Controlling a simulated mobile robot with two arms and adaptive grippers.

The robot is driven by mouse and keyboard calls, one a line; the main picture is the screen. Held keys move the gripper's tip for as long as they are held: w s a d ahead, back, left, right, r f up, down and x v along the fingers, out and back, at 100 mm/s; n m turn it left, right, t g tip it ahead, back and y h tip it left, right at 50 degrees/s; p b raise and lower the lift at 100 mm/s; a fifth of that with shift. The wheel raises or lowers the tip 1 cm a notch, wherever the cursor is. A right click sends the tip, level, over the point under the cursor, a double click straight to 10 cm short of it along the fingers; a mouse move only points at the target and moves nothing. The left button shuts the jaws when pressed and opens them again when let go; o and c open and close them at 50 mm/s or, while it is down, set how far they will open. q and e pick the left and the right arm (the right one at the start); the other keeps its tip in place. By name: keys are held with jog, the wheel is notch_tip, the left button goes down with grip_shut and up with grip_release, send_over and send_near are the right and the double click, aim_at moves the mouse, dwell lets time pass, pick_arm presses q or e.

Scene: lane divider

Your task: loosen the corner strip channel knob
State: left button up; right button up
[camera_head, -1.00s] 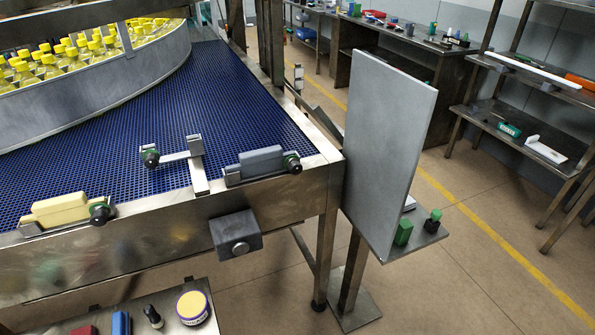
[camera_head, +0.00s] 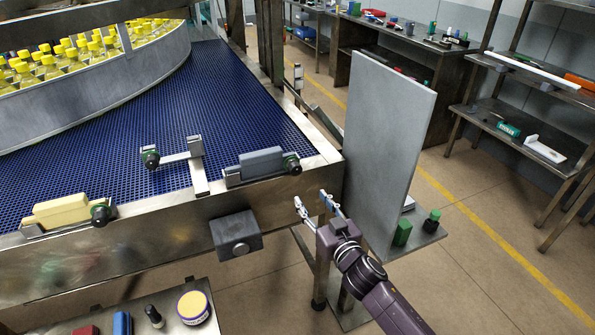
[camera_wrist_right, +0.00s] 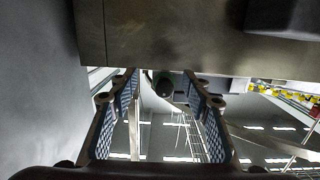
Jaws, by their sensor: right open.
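Near the right corner of the conveyor, a channel holds a grey-blue strip block (camera_head: 261,162) with a black knob (camera_head: 293,163) with a green collar at its right end. My right gripper (camera_head: 312,200) is open and empty, its two fingers pointing up just below and in front of this knob, apart from it. In the right wrist view, a dark round knob with green (camera_wrist_right: 164,86) shows beyond and between the open fingers, partly cut off by the metal edge above. My left gripper is not in view.
A second channel with a yellow block (camera_head: 62,209) and knob (camera_head: 102,213) sits left. A bracket (camera_head: 180,157) carries another knob. A grey upright panel (camera_head: 388,150) stands close right of my gripper. A dark box (camera_head: 236,235) juts from the conveyor's front.

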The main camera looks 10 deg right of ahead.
jog(key=t, duration=0.1)
send_near(297, 171)
jog(key=x, duration=0.2)
jog(key=shift+x, duration=3.8)
jog(key=shift+r, duration=0.1)
jog(key=c, duration=1.2)
jog(key=shift+o, duration=0.2)
jog(key=shift+n, duration=0.5)
